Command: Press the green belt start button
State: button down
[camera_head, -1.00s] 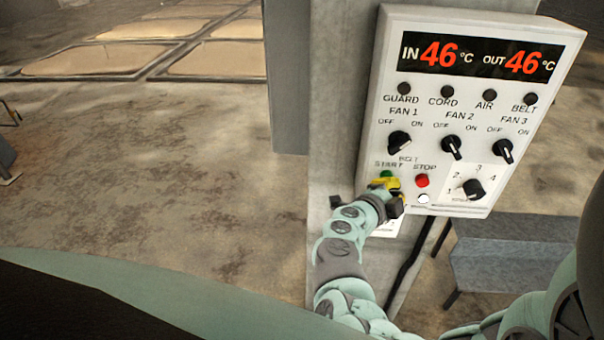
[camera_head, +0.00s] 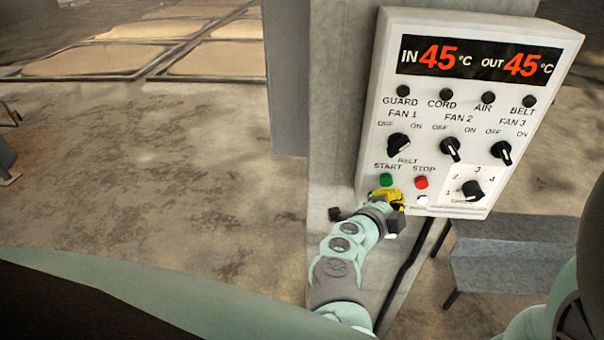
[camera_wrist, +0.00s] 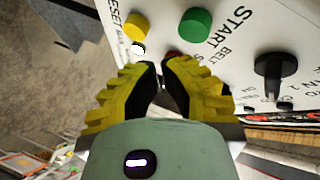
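The green belt start button (camera_head: 386,180) is in plain view on the white control panel (camera_head: 375,110), under the START label. It also shows in the wrist view (camera_wrist: 195,24), near the top. My gripper (camera_head: 388,195) has yellow fingers and is just below the green button in the head view, apart from it. In the wrist view my gripper's fingertips (camera_wrist: 160,68) are almost together with nothing seen between them, and the green button lies beyond them, up and right. The red stop button (camera_head: 421,183) is right of the green one.
A white button (camera_head: 422,200) is below the red one. A yellow button (camera_wrist: 136,26) sits beside the green one in the wrist view. Black fan knobs (camera_head: 450,149) and a numbered dial (camera_head: 471,190) protrude from the panel. A grey post (camera_head: 335,100) stands behind; open floor lies left.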

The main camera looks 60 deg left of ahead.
jog(key=s+d, duration=0.2)
jog(key=shift+s+d, duration=0.2)
jog(key=shift+d, duration=0.2)
dwell(0.6)
